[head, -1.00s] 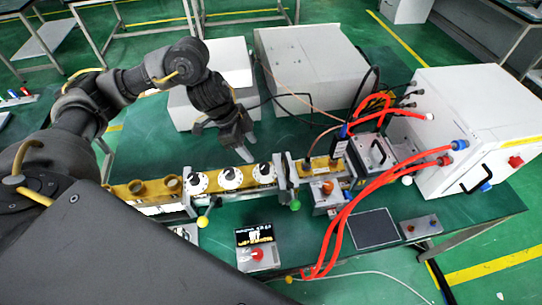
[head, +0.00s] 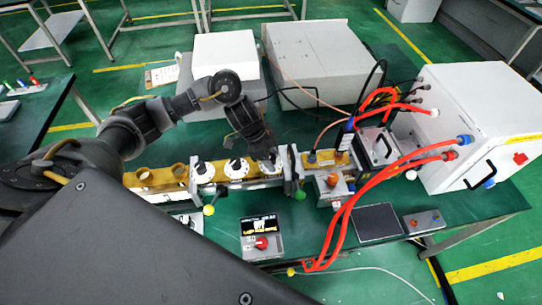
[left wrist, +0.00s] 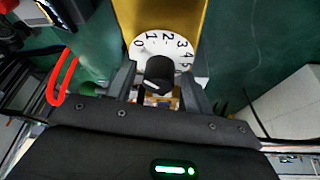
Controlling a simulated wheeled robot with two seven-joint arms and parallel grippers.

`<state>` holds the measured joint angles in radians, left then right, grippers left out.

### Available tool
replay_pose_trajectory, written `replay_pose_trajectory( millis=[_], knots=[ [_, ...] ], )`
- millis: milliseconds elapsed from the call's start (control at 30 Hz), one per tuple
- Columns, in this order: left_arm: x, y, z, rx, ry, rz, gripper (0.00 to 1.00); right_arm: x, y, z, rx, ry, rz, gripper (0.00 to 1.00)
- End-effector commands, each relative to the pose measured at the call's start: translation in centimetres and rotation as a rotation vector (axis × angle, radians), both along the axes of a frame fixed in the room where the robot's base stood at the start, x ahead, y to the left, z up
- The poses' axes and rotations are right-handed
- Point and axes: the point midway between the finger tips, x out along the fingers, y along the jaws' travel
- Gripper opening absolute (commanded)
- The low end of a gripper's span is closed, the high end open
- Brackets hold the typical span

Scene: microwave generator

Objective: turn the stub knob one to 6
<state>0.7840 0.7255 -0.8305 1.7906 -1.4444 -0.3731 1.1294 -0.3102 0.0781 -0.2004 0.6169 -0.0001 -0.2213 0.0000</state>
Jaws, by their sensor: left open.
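Three black stub knobs on white dials sit in a row on the brass waveguide (head: 155,178): a left one (head: 201,169), a middle one (head: 237,164) and a right one, mostly covered by my gripper. My left gripper (head: 271,158) is over the right one, pointing down. In the left wrist view the black knob (left wrist: 158,73) stands between the two open fingers of my left gripper (left wrist: 158,92), with a gap to them. Its white dial (left wrist: 150,43) shows numbers from 0 to 5; the rest is hidden. A white mark on the knob faces lower left. My right gripper is out of view.
A clamp (head: 291,172) with a green ball handle stands just right of the right knob. A yellow ball handle (head: 209,210) is in front of the row. Red hoses (head: 345,212) and a white cabinet (head: 475,125) are further right. Grey boxes (head: 316,63) stand behind.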

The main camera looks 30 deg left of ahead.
Motion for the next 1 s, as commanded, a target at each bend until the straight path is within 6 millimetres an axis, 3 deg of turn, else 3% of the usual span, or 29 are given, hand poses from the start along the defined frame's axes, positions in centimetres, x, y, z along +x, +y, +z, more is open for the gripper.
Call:
replay_pose_trajectory(
  millis=[67, 400, 733, 1000],
  knots=[
    [0.0, 0.0, 0.0, 0.000, 0.000, 0.000, 0.49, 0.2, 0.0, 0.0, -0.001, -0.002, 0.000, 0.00],
    [0.0, 0.0, 0.0, -0.001, 0.000, 0.000, 0.07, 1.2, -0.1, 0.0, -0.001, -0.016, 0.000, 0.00],
    [0.0, 0.0, 0.1, 0.000, 0.000, -0.056, 0.07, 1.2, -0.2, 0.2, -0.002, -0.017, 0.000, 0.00],
    [0.0, 0.0, 0.1, -0.001, 0.001, -0.245, 0.07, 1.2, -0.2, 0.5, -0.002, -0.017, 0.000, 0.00]
  ],
)
